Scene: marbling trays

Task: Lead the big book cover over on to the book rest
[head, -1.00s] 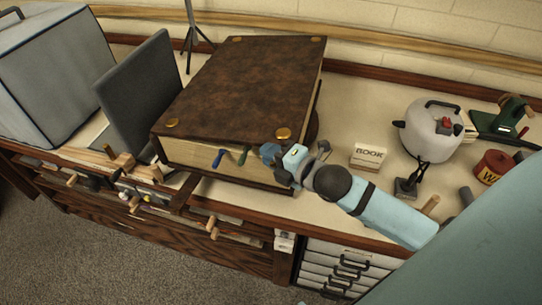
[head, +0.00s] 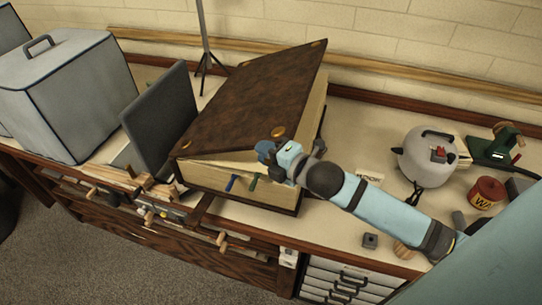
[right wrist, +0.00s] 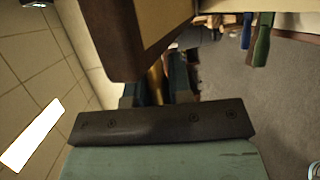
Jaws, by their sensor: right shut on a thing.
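The big book (head: 212,178) lies on the bench, with its brown cover (head: 250,95) partly lifted. The cover's right side is raised and its left side is low, so it slopes down toward the grey slanted book rest (head: 158,118) just left of the book. My right gripper (head: 272,154) is shut on the cover's near right corner, by the brass corner piece. In the right wrist view the cover's corner (right wrist: 125,40) reaches in to the fingers (right wrist: 157,88), which partly hide the hold. My left gripper is not in view.
A blue ribbon (head: 231,183) and a green ribbon (head: 253,182) hang from the book's front. A grey lidded box (head: 65,100) stands left of the rest, a thin stand (head: 205,50) behind. A kettle (head: 427,160) and red tin (head: 487,192) are at right.

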